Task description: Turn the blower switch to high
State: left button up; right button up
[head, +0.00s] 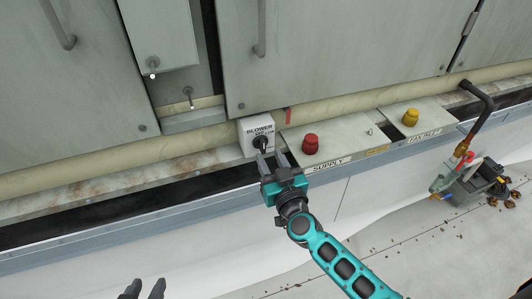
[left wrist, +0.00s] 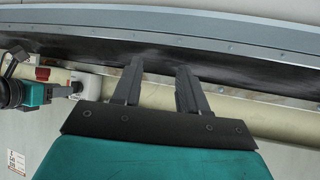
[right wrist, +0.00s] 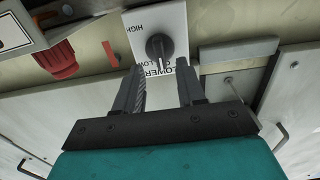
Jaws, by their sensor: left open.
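The white blower box (head: 256,136) with its black knob (head: 261,143) stands on the ledge in the head view. In the right wrist view the box (right wrist: 142,22) shows upside down, with HIGH and LOW marked beside the knob (right wrist: 159,46). The knob's light pointer line appears turned toward the LOW side. My right gripper (head: 271,157) is open, its fingertips just short of the knob; the knob lies ahead of the gap in the right wrist view (right wrist: 160,68). My left gripper (head: 142,288) is open and empty, low in the head view, away from the box.
A red knob (head: 310,143) on the SUPPLY box (head: 335,148) is just right of the blower box. A yellow knob (head: 410,117) is farther right. A bent pipe (head: 485,105) and a tool caddy (head: 470,183) stand at the right. Large grey panels rise behind.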

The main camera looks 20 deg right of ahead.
aim_at(264, 148)
jog(key=shift+w+a+b, duration=0.1)
jog(key=shift+w+b, duration=0.2)
jog(key=shift+w, duration=1.5)
jog(key=shift+c, duration=0.3)
grip_shut()
